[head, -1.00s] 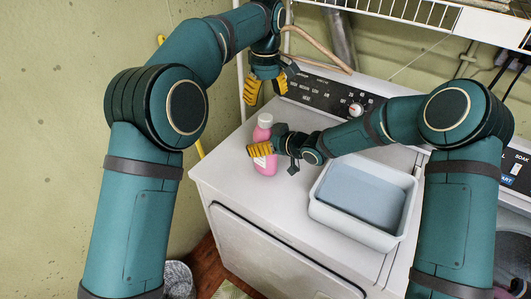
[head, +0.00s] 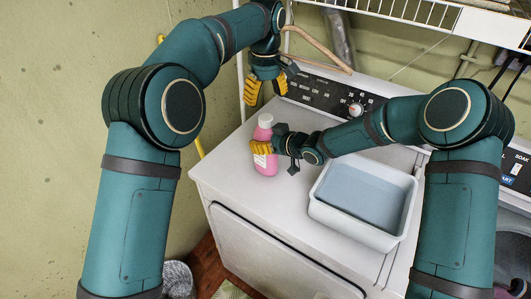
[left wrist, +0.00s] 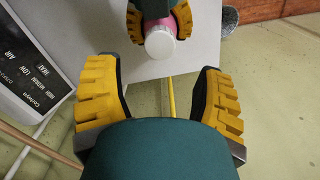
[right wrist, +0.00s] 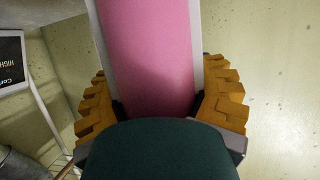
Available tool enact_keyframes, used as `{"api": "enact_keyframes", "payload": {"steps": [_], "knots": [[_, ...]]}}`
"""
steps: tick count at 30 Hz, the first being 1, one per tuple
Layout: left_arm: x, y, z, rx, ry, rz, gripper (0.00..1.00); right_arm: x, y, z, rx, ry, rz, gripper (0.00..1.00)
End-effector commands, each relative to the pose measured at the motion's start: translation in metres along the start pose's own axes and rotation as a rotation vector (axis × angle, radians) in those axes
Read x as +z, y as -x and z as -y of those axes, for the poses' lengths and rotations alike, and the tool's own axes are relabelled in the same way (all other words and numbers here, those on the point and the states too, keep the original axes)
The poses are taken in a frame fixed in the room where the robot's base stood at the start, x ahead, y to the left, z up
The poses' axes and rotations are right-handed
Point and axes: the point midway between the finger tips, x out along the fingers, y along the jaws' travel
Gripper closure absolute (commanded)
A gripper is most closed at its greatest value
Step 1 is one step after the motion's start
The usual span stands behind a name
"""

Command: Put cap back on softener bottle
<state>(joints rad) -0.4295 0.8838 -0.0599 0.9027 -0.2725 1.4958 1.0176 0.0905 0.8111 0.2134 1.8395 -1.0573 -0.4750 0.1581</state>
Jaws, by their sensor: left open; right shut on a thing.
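The pink softener bottle (head: 266,165) stands upright near the left edge of the dryer top. Its white cap (left wrist: 160,44) sits on its top in the left wrist view, and it shows in the head view (head: 265,120). I cannot tell how tightly it sits. My right gripper (head: 262,147) is shut around the bottle's body, which fills the middle of the right wrist view (right wrist: 150,60). My left gripper (head: 265,95) is open and empty, pointing down, above and behind the bottle. In the left wrist view the cap lies beyond its open fingers, apart from them.
A pale tub (head: 385,238) stands on the dryer (head: 228,172), right of the bottle. The control panel (head: 325,93) with its knob runs along the back. A wire shelf (head: 400,10) hangs above. Bare dryer top lies around the bottle; the wall is to the left.

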Motion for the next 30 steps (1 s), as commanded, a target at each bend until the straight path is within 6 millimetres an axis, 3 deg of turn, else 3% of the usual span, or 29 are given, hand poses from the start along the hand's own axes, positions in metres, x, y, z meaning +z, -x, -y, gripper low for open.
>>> {"api": "enact_keyframes", "payload": {"steps": [18, 30], "knots": [[0.000, -0.072, 0.000, 0.000, 0.000, 0.000, 0.32, -0.001, 0.000, 0.000, 0.000, 0.001, -0.002, 1.00], [0.000, -0.079, 0.000, 0.001, 0.000, -0.001, 0.32, -0.001, 0.000, 0.000, 0.000, 0.001, -0.003, 1.00]]}}
